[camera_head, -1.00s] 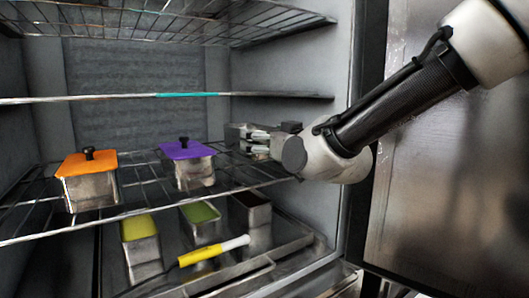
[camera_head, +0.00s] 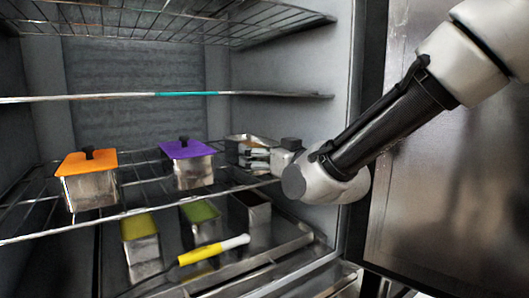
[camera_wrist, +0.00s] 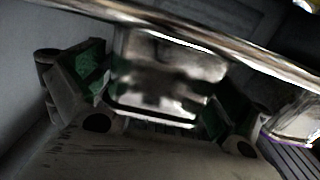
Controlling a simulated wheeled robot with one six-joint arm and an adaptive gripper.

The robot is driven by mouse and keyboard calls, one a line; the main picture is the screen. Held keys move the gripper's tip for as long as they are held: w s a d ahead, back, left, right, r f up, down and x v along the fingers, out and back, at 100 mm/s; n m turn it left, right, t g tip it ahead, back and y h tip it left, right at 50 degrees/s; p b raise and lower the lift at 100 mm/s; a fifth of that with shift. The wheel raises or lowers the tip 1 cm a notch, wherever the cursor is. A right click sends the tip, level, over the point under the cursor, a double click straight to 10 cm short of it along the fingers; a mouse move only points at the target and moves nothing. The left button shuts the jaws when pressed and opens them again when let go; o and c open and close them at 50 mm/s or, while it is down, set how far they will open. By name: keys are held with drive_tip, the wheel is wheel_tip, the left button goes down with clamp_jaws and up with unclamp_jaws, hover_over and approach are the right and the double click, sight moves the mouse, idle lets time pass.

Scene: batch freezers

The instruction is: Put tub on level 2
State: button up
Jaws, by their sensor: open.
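A metal tub (camera_head: 243,142) without a visible lid is on the wire shelf (camera_head: 130,213) with the coloured-lidded tubs, at its right side. My gripper (camera_head: 262,160) is open at the tub's near right side. In the wrist view the shiny tub (camera_wrist: 165,75) fills the space between the two green-padded fingers, and my gripper (camera_wrist: 150,95) has a finger on either side of it. I cannot tell whether the pads touch it. The fingers hide part of the tub in the head view.
An orange-lidded tub (camera_head: 90,185) and a purple-lidded tub (camera_head: 190,170) stand to the left on the same shelf. A shelf edge with a cyan strip (camera_head: 187,94) runs above. Below are several open tubs and a yellow-handled tool (camera_head: 200,254). The cabinet wall (camera_head: 290,115) is close right.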

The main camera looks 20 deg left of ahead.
drive_tip(key=shift+r, duration=0.15)
drive_tip(key=v, duration=1.2)
